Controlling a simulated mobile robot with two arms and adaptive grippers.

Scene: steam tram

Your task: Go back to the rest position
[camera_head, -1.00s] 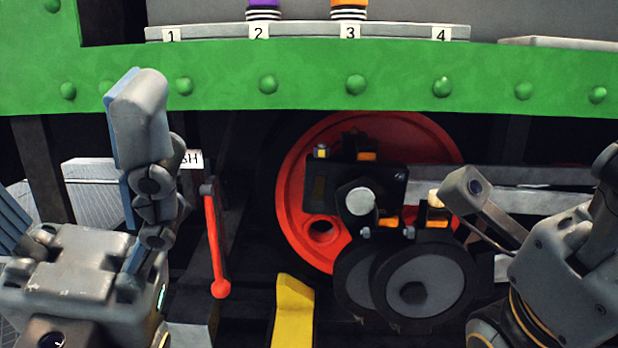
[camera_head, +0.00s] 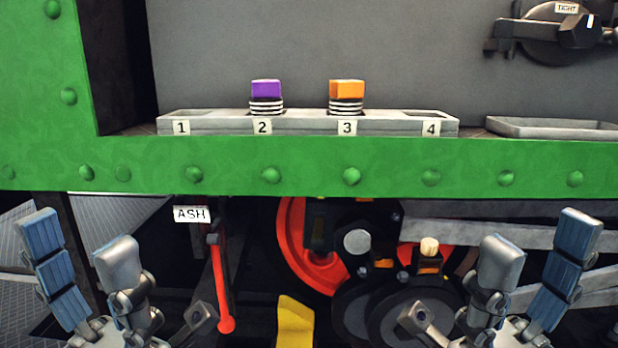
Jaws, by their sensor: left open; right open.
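My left gripper (camera_head: 82,262) is at the lower left with its fingers spread and pointing up. It is open and empty, left of the red lever. My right gripper (camera_head: 532,258) is at the lower right, also open and empty with its fingers pointing up. It stands in front of the rods to the right of the red wheel (camera_head: 291,250). Neither gripper is seen holding anything. The wrists and arms below are cut off by the frame's bottom edge.
A green riveted beam (camera_head: 310,172) crosses above both grippers. On it stands a numbered rack (camera_head: 385,124) with a purple-topped piece (camera_head: 266,90) at 2 and an orange-topped piece (camera_head: 347,90) at 3. A red lever (camera_head: 220,285) hangs below the ASH label (camera_head: 190,214). A yellow part (camera_head: 295,322) is at bottom centre.

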